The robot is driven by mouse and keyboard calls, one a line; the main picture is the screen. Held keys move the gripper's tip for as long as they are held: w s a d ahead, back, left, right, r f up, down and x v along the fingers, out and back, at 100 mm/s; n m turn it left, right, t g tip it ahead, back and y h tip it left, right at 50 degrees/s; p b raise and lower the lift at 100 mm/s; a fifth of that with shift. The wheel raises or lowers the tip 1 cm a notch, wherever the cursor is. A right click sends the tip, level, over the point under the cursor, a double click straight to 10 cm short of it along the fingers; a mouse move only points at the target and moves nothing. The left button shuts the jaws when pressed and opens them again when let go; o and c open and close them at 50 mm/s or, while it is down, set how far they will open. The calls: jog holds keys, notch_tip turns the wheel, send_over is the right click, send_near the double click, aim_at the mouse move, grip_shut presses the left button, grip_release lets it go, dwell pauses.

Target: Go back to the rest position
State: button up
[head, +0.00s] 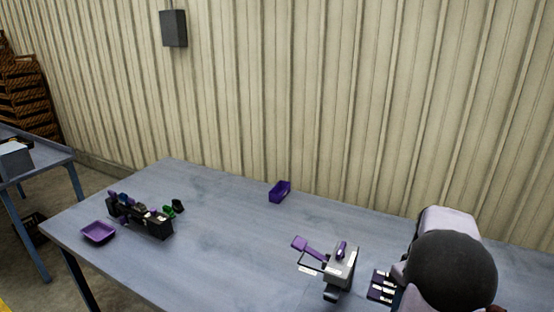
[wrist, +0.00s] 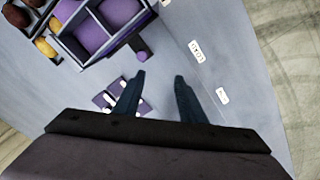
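My gripper (wrist: 160,78) shows in the wrist view with its two dark fingers apart and nothing between them, above the grey-blue table (wrist: 250,120). A flat purple piece with white labels (wrist: 105,101) lies on the table just left of the fingers, partly covered by the left one. In the head view my arm fills the lower right and hides the fingers. A dark piece with white labels (head: 381,286) shows beside my arm there.
A divided tray (wrist: 79,45) with purple compartments is at the wrist view's upper left. In the head view, a grey device with a purple handle (head: 341,268), a purple bin (head: 280,191), a purple dish (head: 98,232) and a black rack (head: 150,222) stand on the table. Its middle is clear.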

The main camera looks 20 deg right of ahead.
jog(key=w+a, duration=0.2)
jog(key=a, duration=1.8)
jog(key=s+a+f, duration=0.3)
jog(key=s+a, duration=0.5)
jog(key=a, duration=0.4)
notch_tip(320, 180, up, 12)
jog(key=p, duration=1.3)
jog(key=w+a+f+m+t+y+b, duration=0.1)
jog(key=a+f+m+b, duration=0.1)
jog(key=f+b, duration=1.75)
jog(key=w+a+f+m+y+b, duration=0.1)
jog(key=a+f+m+b, duration=0.1)
jog(key=f+b, duration=1.75)
jog(key=s+d+f+n+h+b, duration=0.1)
jog(key=d+f+n+b, duration=0.1)
jog(key=f+b, duration=1.2)
jog(key=s+d+f+n+g+h+b, duration=0.1)
jog(key=f+n+b, duration=0.1)
jog(key=f+b, duration=1.3)
jog(key=shift+s+d+f+b, duration=0.15)
jog(key=shift+d+b, duration=0.25)
jog(key=shift+b, duration=0.1)
